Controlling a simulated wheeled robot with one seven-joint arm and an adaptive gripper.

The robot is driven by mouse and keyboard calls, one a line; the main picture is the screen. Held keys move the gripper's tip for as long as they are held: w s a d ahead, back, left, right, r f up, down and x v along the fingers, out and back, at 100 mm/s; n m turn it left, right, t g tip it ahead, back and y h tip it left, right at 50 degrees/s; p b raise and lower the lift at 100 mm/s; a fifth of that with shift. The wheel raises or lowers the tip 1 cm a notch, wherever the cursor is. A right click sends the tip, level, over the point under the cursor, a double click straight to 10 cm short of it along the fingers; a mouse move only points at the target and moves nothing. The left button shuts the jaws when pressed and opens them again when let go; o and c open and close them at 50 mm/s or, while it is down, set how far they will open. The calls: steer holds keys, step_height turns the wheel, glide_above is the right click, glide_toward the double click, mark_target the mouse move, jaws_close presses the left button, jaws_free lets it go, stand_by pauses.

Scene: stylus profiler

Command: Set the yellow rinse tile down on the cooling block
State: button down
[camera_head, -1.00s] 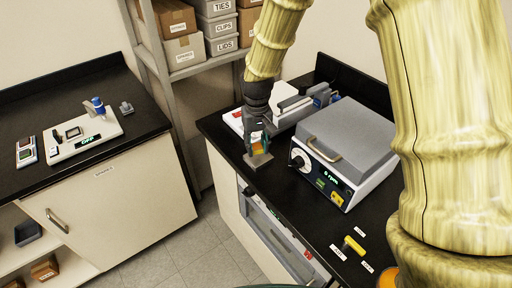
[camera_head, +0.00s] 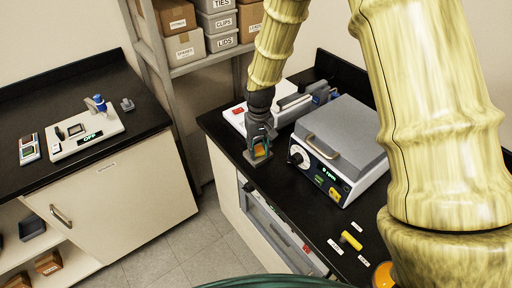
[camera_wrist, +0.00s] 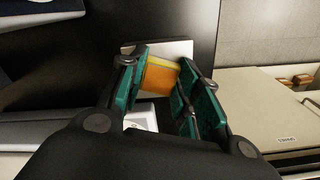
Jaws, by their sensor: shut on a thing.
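The tile (camera_wrist: 162,78), orange-faced with a yellow edge, is between the fingers of my gripper (camera_wrist: 165,90) in the wrist view. My gripper is shut on it. In the head view my gripper (camera_head: 259,146) is low over the near-left end of the black bench, with the tile (camera_head: 261,151) showing orange at its tips. A pale grey flat piece (camera_wrist: 178,47), perhaps the cooling block, shows just past the tile in the wrist view. Whether the tile touches it I cannot tell. In the head view the gripper mostly hides that spot.
A grey-lidded machine (camera_head: 340,135) with a dial stands right of my gripper. A white instrument (camera_head: 290,105) lies behind it. Small labels and a yellow piece (camera_head: 351,240) lie on the near bench. A left bench (camera_head: 110,150) holds a white device (camera_head: 85,136).

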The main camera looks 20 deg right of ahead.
mark_target(258, 150)
steer(key=c, duration=1)
jaws_free()
steer(key=shift+f, duration=0.1)
step_height(258, 150, up, 12)
steer(key=b, duration=0.3)
